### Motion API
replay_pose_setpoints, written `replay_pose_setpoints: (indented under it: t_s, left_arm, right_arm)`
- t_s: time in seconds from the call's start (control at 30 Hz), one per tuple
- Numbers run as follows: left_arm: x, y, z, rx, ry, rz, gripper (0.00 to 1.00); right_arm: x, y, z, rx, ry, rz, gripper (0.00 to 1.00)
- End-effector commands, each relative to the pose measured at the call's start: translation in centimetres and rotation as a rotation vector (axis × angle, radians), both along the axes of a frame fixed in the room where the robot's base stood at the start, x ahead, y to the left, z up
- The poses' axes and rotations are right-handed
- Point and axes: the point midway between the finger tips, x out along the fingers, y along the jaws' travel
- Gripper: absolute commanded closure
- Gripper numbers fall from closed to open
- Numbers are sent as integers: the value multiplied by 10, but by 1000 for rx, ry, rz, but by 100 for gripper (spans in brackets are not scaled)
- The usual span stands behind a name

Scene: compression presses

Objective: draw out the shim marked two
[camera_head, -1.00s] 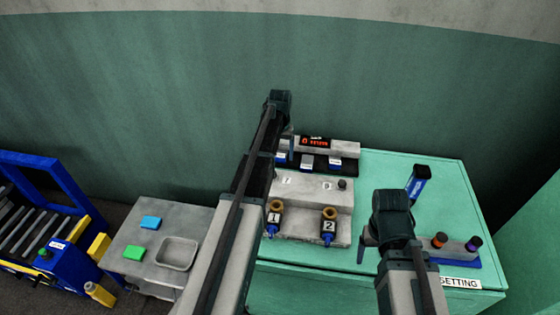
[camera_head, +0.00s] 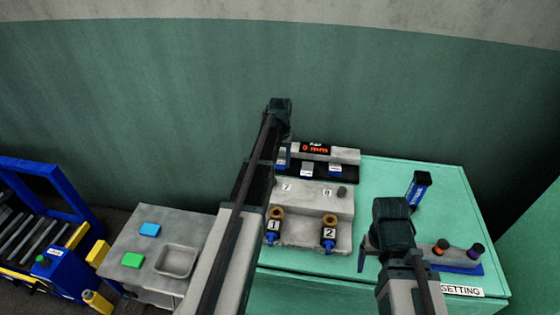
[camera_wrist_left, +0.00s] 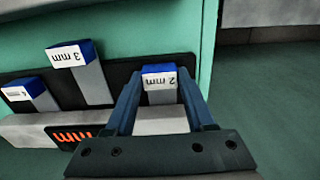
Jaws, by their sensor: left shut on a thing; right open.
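The shim marked "2 mm" (camera_wrist_left: 160,77) has a blue end with a white label and a grey body. In the left wrist view it sits between the fingers of my left gripper (camera_wrist_left: 160,90), which is shut on it. I cannot tell how far its body is in the black holder (camera_wrist_left: 118,85). The shim marked "3 mm" (camera_wrist_left: 70,55) and another shim (camera_wrist_left: 28,94) with a hard-to-read label stand in the same holder, apart from the gripper. My right gripper (camera_head: 370,255) is open over the green bench front.
A red display (camera_head: 316,149) reads "0 mm" behind the holder. Posts marked 1 (camera_head: 274,225) and 2 (camera_head: 329,233) stand in front. A blue post (camera_head: 418,188) and a knob block (camera_head: 455,255) are at right. A side table (camera_head: 135,240) carries a tray.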

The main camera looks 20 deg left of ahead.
Motion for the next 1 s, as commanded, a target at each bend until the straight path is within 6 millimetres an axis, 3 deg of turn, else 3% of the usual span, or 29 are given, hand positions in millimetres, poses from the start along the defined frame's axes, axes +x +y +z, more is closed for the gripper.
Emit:
replay_pose_setpoints:
  t_s: [0.17, 0.47, 0.73, 0.77, 0.9, 1.0]
  left_arm:
    - [-2, -1, 0, 0, 0, 0, 100]
    - [-44, -11, 0, 0, 0, 0, 100]
    - [-45, -12, 0, -1, 5, 0, 100]
    - [-45, -12, 0, -2, 6, 0, 42]
    - [-45, -12, 0, -1, 4, 0, 17]
    - [-44, -11, 0, -1, 3, 0, 15]
  right_arm:
    - [0, 0, 0, 0, 0, 0, 20]
    - [0, 0, 0, 0, 0, 0, 20]
    - [0, 0, 0, 0, 0, 0, 20]
    - [0, 0, 0, 0, 0, 0, 20]
    - [0, 0, 0, 0, 0, 0, 20]
    - [0, 0, 0, 0, 0, 0, 20]
